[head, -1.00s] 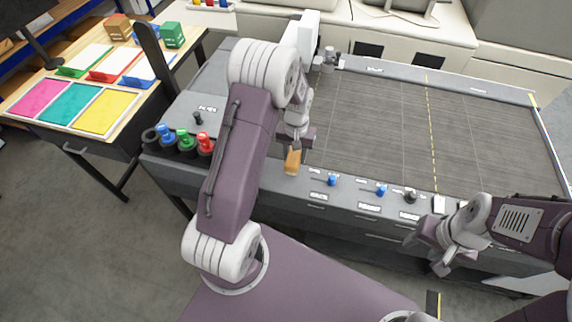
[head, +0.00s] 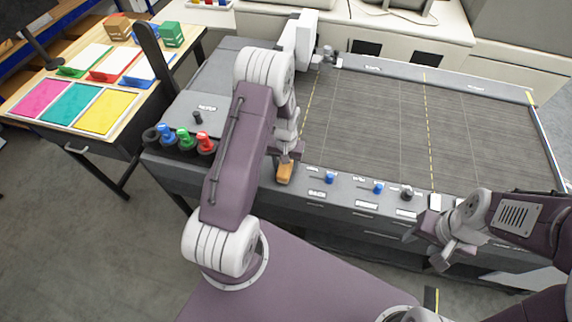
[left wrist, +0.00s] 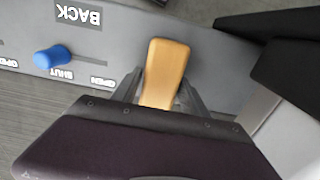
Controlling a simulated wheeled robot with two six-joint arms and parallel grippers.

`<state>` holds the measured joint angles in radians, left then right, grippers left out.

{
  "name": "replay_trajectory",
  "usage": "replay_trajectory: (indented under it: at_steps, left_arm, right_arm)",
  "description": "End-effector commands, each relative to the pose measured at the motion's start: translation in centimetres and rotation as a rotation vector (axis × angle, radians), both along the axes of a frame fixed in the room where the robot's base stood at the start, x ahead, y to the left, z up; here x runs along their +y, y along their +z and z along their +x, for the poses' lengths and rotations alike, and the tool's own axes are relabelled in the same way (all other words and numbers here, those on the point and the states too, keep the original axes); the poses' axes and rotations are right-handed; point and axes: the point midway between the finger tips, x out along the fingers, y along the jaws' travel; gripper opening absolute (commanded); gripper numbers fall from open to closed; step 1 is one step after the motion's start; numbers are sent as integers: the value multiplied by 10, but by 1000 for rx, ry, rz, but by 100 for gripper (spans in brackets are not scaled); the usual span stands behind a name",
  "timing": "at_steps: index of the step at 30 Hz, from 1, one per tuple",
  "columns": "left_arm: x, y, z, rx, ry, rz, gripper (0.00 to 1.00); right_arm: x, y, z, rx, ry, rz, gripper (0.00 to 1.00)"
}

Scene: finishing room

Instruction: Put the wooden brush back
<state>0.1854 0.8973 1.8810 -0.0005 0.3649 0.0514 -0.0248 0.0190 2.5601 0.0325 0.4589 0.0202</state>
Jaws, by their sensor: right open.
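The wooden brush (head: 285,172) shows as an orange-tan block at the tip of my left gripper (head: 286,158), over the grey front ledge of the machine. In the left wrist view the brush (left wrist: 165,70) sticks out between the fingers of my left gripper (left wrist: 160,98), which is shut on it. Its far end is rounded, and the rest is hidden by the gripper. I cannot tell whether it touches the ledge. My right gripper (head: 437,252) is open and empty at the front edge, on the right.
Blue knobs (head: 330,178) and a dark knob (head: 407,193) stand on the front ledge. The left wrist view shows a blue knob (left wrist: 50,57) and a "BACK" label (left wrist: 78,13). Coloured bottles (head: 184,140) stand left of my arm. The slatted bed (head: 380,125) is clear.

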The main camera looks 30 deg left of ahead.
Motion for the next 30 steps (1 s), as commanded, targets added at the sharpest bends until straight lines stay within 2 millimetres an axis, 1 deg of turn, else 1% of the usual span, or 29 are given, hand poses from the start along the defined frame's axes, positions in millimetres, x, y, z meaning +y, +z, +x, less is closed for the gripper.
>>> replay_trajectory:
  at_steps: [9, 11, 13, 17, 24, 27, 30]
  left_arm:
    - [0, 1, 0, 0, 0, 0, 63]
    - [0, 5, 0, 0, 0, 0, 63]
    - [0, 9, 1, -3, 0, 1, 63]
    - [0, 33, 2, -7, 0, 2, 63]
    - [0, 91, 2, -7, 0, 2, 63]
    - [0, 109, 1, -5, 0, 1, 63]
    - [0, 120, 0, -2, 0, 0, 63]
  right_arm:
    - [0, 1, 0, 0, 0, 0, 48]
    - [0, 4, 0, 0, 0, 0, 48]
    - [0, 0, 0, 0, 0, 0, 48]
    - [0, -7, 0, 0, 0, 0, 48]
    - [0, -17, 0, 0, 0, 0, 48]
    - [0, -19, 0, 0, 0, 0, 48]
    - [0, -20, 0, 0, 0, 0, 48]
